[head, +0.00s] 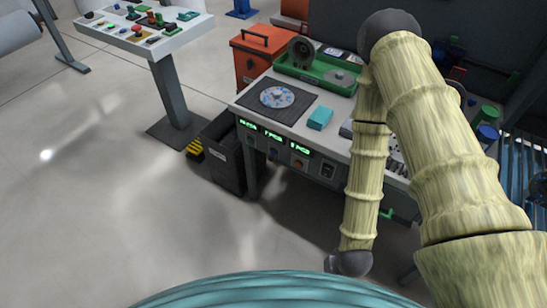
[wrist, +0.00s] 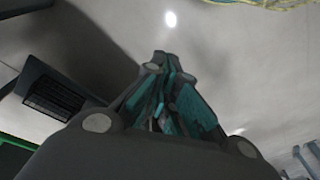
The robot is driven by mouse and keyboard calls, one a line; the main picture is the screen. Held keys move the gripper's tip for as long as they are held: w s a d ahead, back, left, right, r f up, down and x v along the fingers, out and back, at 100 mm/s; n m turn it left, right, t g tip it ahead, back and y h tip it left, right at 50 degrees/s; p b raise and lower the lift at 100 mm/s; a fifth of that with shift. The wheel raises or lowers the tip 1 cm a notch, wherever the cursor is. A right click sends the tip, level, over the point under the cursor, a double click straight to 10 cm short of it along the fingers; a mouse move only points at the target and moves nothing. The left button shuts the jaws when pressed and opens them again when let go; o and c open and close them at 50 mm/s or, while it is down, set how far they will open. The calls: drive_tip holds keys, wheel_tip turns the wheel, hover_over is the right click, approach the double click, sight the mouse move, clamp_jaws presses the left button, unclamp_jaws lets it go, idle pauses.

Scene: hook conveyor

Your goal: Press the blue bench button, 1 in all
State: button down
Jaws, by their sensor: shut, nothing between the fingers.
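The work bench (head: 225,112) stands in the middle of the head view. Its front edge carries several lit green displays with small round controls below them. One of these is a small dark round control (head: 273,152); its colour is too small to tell, so I cannot tell whether it is the blue button. An orange-red control (head: 298,163) sits to its right. My gripper (wrist: 165,68) shows in the wrist view with its fingers together and empty, over bare floor. No button shows beyond it there. In the head view my arm hides the bench's right part, and my gripper's fingers do not show.
A control desk (head: 172,40) stands at upper left. The floor at left is clear.

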sight(273, 152)
drive_tip(key=w+a+f+m+t+y+b, duration=0.1)
drive_tip(key=w+a+f+t+b, duration=0.35)
drive_tip(key=w+a+b, duration=0.5)
drive_tip(key=w+a+f+t+y+b, duration=0.1)
drive_tip(key=w+a+f+t+b, duration=0.35)
drive_tip(key=w, duration=0.85)
drive_tip(key=w+a+r+m+t+b, duration=0.2)
drive_tip(key=w+a+t+b, duration=0.1)
drive_tip(key=w+b, duration=0.5)
drive_tip(key=w+a+r+m+t+b, duration=0.2)
drive_tip(key=w+a+b, duration=0.4)
drive_tip(key=w, duration=0.5)
drive_tip(key=shift+r+t+b, duration=0.3)
drive_tip(key=shift+t+b, duration=0.1)
drive_tip(key=shift+b, duration=0.8)
drive_tip(key=shift+w+d, duration=0.1)
drive_tip(key=shift+w, duration=0.05)
drive_tip(key=w+d+b, duration=0.1)
drive_tip(key=w+d, duration=0.4)
drive_tip(key=w, duration=0.2)
drive_tip(key=shift+w+d, duration=0.1)
